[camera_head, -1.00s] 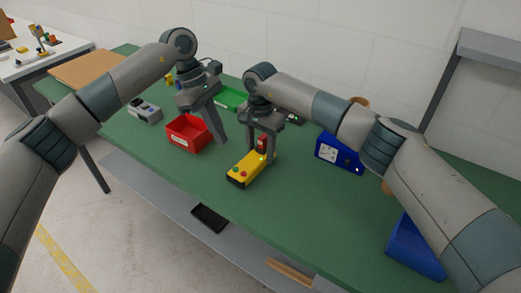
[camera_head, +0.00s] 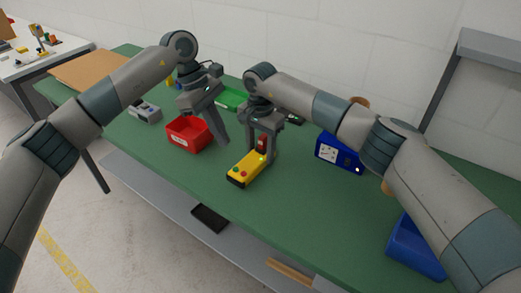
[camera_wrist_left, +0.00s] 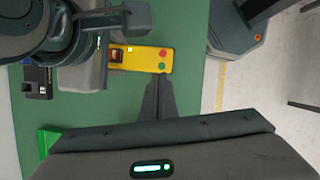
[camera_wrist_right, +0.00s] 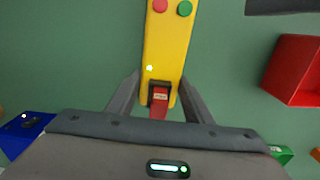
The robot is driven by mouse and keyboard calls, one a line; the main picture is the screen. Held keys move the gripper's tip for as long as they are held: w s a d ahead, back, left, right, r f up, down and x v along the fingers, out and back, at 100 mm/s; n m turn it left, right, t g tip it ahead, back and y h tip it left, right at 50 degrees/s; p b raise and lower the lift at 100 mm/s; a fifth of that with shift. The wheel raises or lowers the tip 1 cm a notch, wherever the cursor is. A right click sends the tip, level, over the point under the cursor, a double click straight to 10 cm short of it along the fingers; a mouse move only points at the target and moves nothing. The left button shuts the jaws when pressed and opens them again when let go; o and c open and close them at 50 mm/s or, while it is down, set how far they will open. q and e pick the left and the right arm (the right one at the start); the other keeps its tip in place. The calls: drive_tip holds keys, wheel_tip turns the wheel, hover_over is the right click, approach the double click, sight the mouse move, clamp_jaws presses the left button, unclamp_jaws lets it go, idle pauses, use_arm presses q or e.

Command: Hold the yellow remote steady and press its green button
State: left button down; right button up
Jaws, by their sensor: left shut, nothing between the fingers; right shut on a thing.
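The yellow remote (camera_head: 245,170) lies on the green table, with a red and a green button at its near end. The green button (camera_wrist_right: 185,8) is uncovered in the right wrist view; it also shows in the left wrist view (camera_wrist_left: 163,67). My right gripper (camera_head: 262,156) is shut on the remote around its far end, by a red part (camera_wrist_right: 159,101); its fingers flank the remote in the right wrist view (camera_wrist_right: 158,92). My left gripper (camera_head: 225,142) is shut and empty, apart from the remote and left of it. Its fingertips (camera_wrist_left: 158,79) appear near the button end in the left wrist view.
A red bin (camera_head: 172,140) stands left of the left gripper. A blue box with a dial (camera_head: 328,153) is right of the remote, and a blue bin (camera_head: 405,255) is at the front right. The table in front of the remote is clear.

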sight(232, 172)
use_arm(q)
drive_tip(key=t+h, duration=0.1)
drive_tip(key=t, duration=0.1)
drive_tip(key=s+d+r+n+t+h, duration=0.1)
drive_tip(key=t+h, duration=0.1)
drive_tip(key=s+d+r+n+t+h, duration=0.1)
drive_tip(key=t, duration=0.1)
drive_tip(key=shift+s, duration=0.2)
idle(0.4)
drive_tip(key=shift+f, duration=4.45)
drive_tip(key=shift+f, duration=0.15)
drive_tip(key=shift+f, duration=0.25)
